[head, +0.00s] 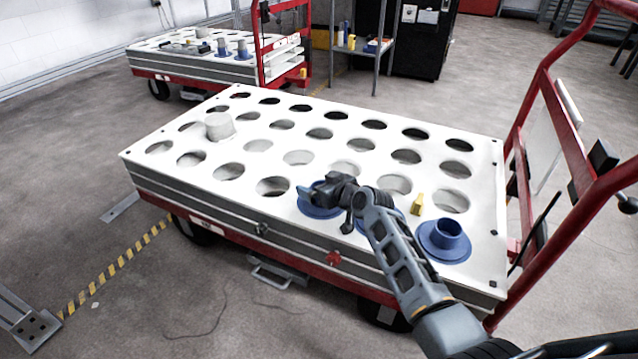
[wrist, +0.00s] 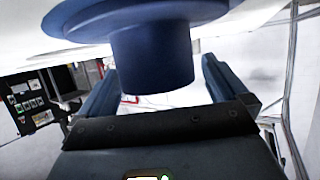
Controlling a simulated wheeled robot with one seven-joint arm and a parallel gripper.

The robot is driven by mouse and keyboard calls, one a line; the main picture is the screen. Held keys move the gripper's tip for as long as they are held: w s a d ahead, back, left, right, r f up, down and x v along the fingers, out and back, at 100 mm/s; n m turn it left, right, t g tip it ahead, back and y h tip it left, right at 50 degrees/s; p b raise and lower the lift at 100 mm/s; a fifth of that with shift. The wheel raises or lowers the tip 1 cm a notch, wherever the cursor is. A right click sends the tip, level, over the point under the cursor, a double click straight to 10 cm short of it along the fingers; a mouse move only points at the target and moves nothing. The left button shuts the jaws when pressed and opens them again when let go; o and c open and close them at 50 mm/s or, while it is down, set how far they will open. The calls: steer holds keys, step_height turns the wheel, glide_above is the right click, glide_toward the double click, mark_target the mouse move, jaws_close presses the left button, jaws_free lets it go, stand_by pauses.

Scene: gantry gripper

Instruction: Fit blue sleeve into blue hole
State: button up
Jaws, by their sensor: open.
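My gripper (head: 320,189) is low over the front edge of the white holed table top, open. Below it shows a blue sleeve (head: 311,207) with a wide flange, partly hidden by the gripper. In the wrist view, a blue sleeve (wrist: 152,62) has its round tube between my two spread fingers, with a gap at the sides. Its flange lies against the white surface at the top of that picture. Another blue sleeve (head: 447,236) stands flange down at the right front corner. More blue (head: 402,212) shows behind my arm, mostly hidden. I cannot pick out a blue-marked hole.
The white table top (head: 475,262) has rows of round open holes. A grey-white cylinder (head: 219,126) stands at its left, and a small yellow piece (head: 417,203) near the right front. A red frame (head: 555,120) rises at the right end. A second cart (head: 200,65) stands behind.

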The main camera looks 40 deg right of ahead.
mark_target(335, 212)
steer(key=p+v, duration=0.2)
steer(key=v, duration=0.5)
steer(key=shift+s+r, duration=0.15)
steer(key=shift+r, duration=0.05)
steer(key=s+a+f, duration=0.1)
steer(key=s+a, duration=0.1)
steer(key=s+a+f, duration=0.1)
steer(key=s+a, duration=0.1)
steer(key=s+a+f, duration=0.1)
steer(key=s+a, duration=0.1)
steer(key=a, duration=0.1)
steer(key=shift+s+f, duration=0.2)
steer(key=shift+s, duration=0.2)
steer(key=s+a+r, duration=0.3)
steer(key=s+a, duration=0.4)
steer(key=s, duration=0.5)
steer(key=s+a+r, duration=0.3)
steer(key=s+a, duration=0.4)
steer(key=s, duration=0.6)
steer(key=s+a+r+n+t+y, duration=0.15)
steer(key=s+a+r, duration=0.25)
steer(key=s+r, duration=0.7)
step_height(335, 212, up, 26)
steer(key=w+p, duration=0.2)
steer(key=p, duration=2.3)
steer(key=shift+d+y, duration=0.25)
steer(key=shift+y, duration=0.2)
